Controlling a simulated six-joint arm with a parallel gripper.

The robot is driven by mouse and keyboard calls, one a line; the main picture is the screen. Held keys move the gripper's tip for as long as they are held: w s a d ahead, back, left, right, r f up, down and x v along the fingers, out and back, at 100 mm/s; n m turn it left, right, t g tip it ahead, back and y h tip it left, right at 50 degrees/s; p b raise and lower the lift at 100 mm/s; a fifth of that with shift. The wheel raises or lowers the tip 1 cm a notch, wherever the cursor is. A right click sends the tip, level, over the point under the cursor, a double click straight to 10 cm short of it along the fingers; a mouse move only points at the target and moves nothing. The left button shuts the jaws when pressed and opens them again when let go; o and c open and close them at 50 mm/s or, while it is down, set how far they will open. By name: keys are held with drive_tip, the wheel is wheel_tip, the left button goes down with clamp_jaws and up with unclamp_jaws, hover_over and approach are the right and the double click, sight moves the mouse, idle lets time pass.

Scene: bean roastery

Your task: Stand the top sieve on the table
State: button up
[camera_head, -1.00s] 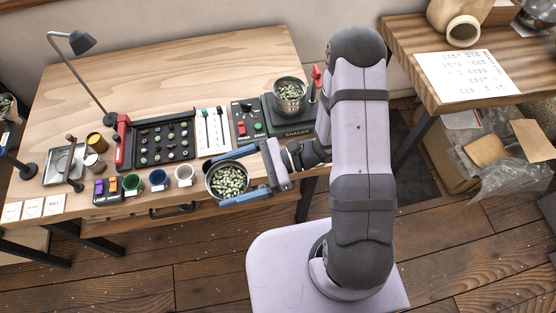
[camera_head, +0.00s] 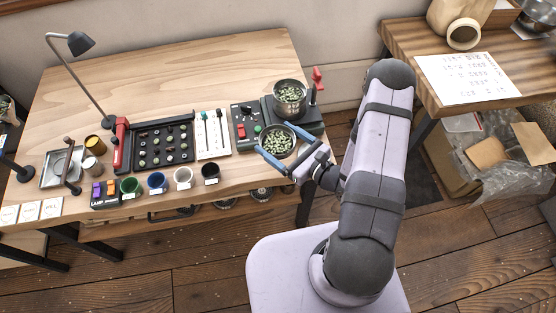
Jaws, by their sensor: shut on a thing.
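My gripper (camera_head: 277,138) is shut on a round metal sieve (camera_head: 293,150) full of green beans. The blue fingers lie on either side of the sieve. The sieve looks about level, in front of the shaker (camera_head: 307,119); I cannot tell whether it touches anything below. Another metal pan or sieve (camera_head: 290,107) with green beans stands on the shaker, just behind the held one. The table (camera_head: 200,75) has bare wood at the back.
Left of the held sieve are a control box (camera_head: 243,115), a white slider panel (camera_head: 213,148) and a black bean tray (camera_head: 163,163). Small cups, including a black one (camera_head: 210,180), line the front edge. A red clamp-like part (camera_head: 318,74) stands behind the shaker.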

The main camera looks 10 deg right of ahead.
sight(278, 151)
drive_tip(key=shift+f+p, duration=0.3)
drive_tip(key=shift+f, duration=2.45)
drive_tip(key=shift+f, duration=0.1)
drive_tip(key=shift+f, duration=2)
drive_tip(key=shift+f, duration=0.1)
drive_tip(key=o, duration=0.7)
drive_tip(key=shift+f, duration=0.1)
drive_tip(key=shift+o, duration=0.7)
drive_tip(key=shift+r, duration=0.25)
